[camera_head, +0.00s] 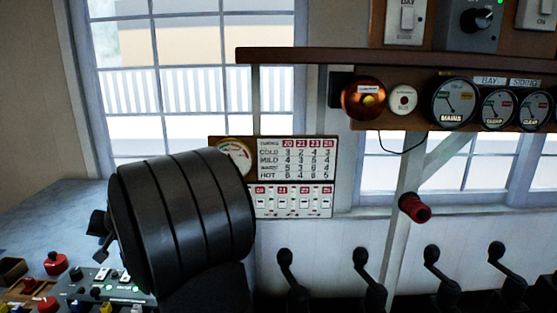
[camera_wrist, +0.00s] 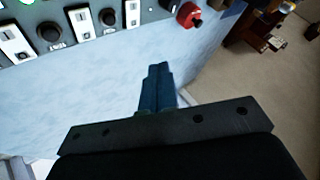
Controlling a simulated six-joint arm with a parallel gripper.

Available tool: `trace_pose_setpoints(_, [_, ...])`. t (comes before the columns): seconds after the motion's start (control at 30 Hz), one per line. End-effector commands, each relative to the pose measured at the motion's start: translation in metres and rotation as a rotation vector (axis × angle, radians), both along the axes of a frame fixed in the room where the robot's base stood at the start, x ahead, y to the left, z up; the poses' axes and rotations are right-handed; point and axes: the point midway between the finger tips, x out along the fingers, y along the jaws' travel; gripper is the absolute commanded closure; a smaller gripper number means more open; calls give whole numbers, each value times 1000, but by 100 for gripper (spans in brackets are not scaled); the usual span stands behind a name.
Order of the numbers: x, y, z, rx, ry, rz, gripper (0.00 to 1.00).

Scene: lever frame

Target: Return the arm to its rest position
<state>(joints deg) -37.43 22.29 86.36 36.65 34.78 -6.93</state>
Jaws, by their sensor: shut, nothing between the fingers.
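My gripper (camera_wrist: 157,72) shows in the wrist view with its two blue fingers pressed together and nothing between them. It is over a bare pale blue-grey surface (camera_wrist: 110,90), apart from the switches beyond it. In the head view a large black ribbed part of my arm (camera_head: 182,220) fills the lower left and hides what is behind it. My gripper cannot be made out clearly in the head view.
A control panel (camera_head: 105,290) with buttons and a red knob (camera_head: 55,263) lies at lower left. Several black levers (camera_head: 365,275) stand along the bottom right. A red-handled part (camera_head: 414,208) sticks out above them. A chart board (camera_head: 295,160) and gauges (camera_head: 455,102) are behind.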

Motion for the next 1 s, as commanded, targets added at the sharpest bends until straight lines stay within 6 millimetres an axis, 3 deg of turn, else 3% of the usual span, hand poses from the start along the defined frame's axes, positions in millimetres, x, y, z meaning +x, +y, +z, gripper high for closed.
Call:
trace_pose_setpoints(0.27, [0, -1, -52, -3, 4, -2, 100])
trace_pose_setpoints(0.37, [0, 0, -25, 3, -6, 0, 100])
trace_pose_setpoints(0.47, [-1, 0, -54, -4, 5, -1, 100])
trace_pose_setpoints(0.77, [0, 0, 13, 1, -5, 0, 100])
trace_pose_setpoints(1.0, [-12, -6, 24, -52, 101, -37, 100])
